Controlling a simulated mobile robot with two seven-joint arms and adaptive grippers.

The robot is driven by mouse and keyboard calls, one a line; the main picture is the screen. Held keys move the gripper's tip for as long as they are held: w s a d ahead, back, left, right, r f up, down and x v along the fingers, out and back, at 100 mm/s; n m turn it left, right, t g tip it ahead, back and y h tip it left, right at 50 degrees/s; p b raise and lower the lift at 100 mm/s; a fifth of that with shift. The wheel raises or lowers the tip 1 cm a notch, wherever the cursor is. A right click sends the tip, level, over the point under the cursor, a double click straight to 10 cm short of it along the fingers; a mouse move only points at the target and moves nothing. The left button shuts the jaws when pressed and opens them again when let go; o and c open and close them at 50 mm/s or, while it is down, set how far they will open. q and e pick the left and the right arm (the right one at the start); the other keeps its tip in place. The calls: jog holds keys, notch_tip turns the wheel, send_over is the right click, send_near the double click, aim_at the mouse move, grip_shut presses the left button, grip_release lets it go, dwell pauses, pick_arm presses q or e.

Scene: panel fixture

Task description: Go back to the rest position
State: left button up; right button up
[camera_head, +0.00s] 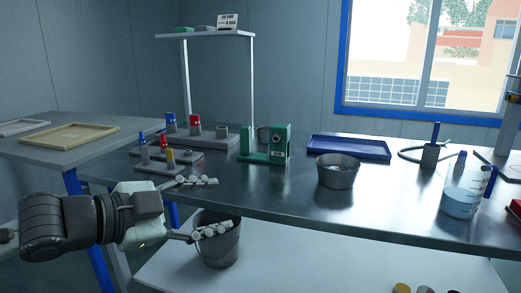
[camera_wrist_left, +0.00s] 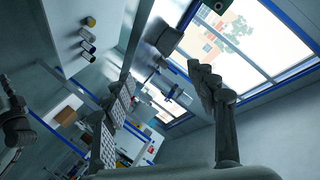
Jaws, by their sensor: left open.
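My left gripper (camera_head: 222,204) reaches in from the left in the head view, in front of the metal table's front edge. Its two fingers are spread apart with nothing between them. In the left wrist view the open fingers of the left gripper (camera_wrist_left: 162,75) frame the tilted room, also with nothing held. The lower finger overlaps a grey bucket (camera_head: 222,250) under the table edge in the head view. My right gripper does not show in the head view.
The metal table (camera_head: 300,205) holds a green fixture (camera_head: 265,146), grey blocks with red, blue and yellow pieces (camera_head: 170,157), a metal bowl (camera_head: 337,172), a blue tray (camera_head: 348,148) and a clear jug (camera_head: 462,195). A wooden tray (camera_head: 70,136) lies on the left table.

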pick_arm(q)
jog(key=w+a+f+n+y, duration=0.1)
jog(key=a+f+n+y, duration=0.3)
jog(key=f, duration=0.8)
jog(key=w+a+f+n+y, duration=0.15)
jog(key=f+n, duration=0.35)
jog(key=f, duration=0.6)
jog(key=s+a+f+n+g+y, duration=0.3)
jog(key=s+a+f, duration=0.3)
jog(key=s+f, duration=0.5)
jog(key=s+a+f+n+g+y, duration=0.3)
jog(key=s+a+f, duration=0.4)
jog(key=s+f, duration=0.5)
jog(key=shift+s+f+n+g+p, duration=0.2)
jog(key=shift+f+n+g+p, duration=0.15)
jog(key=shift+n+g, duration=0.3)
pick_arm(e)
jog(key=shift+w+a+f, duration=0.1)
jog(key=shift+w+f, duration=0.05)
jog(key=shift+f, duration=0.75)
